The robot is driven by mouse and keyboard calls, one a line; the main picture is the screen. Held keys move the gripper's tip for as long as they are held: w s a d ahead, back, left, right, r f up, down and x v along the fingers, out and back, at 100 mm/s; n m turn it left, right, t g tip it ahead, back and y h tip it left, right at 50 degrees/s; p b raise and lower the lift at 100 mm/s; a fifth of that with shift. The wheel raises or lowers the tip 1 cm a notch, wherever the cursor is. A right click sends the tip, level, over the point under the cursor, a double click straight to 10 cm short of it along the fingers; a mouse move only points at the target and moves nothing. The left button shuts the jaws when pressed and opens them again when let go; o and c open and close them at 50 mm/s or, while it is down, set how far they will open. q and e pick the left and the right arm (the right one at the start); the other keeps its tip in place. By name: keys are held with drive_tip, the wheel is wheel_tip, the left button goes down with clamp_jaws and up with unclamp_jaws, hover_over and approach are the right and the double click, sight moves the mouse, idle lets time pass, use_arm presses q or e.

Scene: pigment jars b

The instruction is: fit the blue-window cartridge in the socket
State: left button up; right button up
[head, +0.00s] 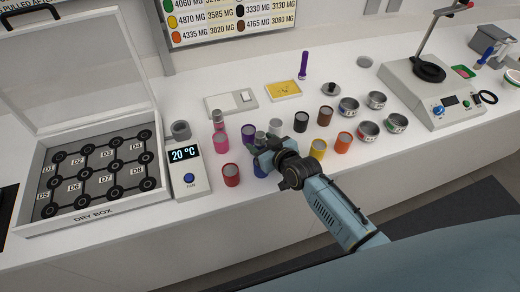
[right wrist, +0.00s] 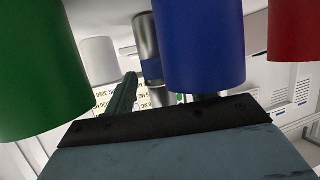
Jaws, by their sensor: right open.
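The blue-window cartridge (right wrist: 147,45) shows in the right wrist view as a metallic cylinder with a blue band, just beyond and between my right gripper's fingers. In the head view I cannot make it out; my right gripper (head: 263,147) hides that spot among the jars. The right gripper, also in the right wrist view (right wrist: 162,97), is open; whether its fingers touch the cartridge I cannot tell. A short grey round fitting (head: 181,130), which looks like the socket, stands behind the 20 °C unit (head: 188,171). My left gripper is not in view.
In the right wrist view a green jar (right wrist: 38,70), a blue jar (right wrist: 199,45) and a red jar (right wrist: 293,30) crowd the gripper. The pink jar (head: 221,142) stands left of it, the yellow jar (head: 318,150) right. The open dry box (head: 120,211) fills the left.

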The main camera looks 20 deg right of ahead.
drive_tip(key=shift+w+a+f+b, duration=0.15)
drive_tip(key=shift+w+f+b, duration=0.15)
drive_tip(key=shift+w, duration=0.25)
drive_tip(key=shift+r, duration=0.1)
drive_tip(key=c, duration=1.1)
